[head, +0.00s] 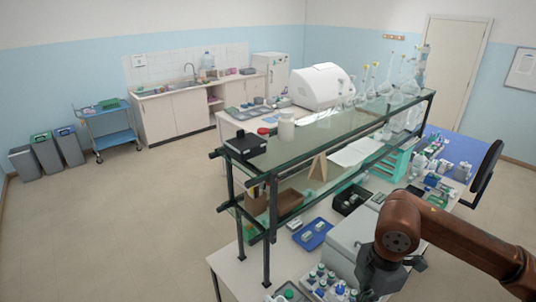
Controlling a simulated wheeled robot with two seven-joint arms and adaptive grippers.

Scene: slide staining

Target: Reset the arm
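My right arm (450,238) is brown and comes in from the lower right, over the near right end of the lab bench. Its dark end, with my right gripper (380,274), points down in front of a grey box-shaped device (350,243). The fingers cannot be made out, so I cannot tell whether it is open or shut. I see nothing clearly held in it. My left arm and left gripper are not in view.
A glass-topped shelf (320,133) with dark posts stands on the bench left of my arm. A rack of vials (322,281), a blue tray (313,234) and a black bin (351,200) are close by. Open floor (120,220) lies to the left.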

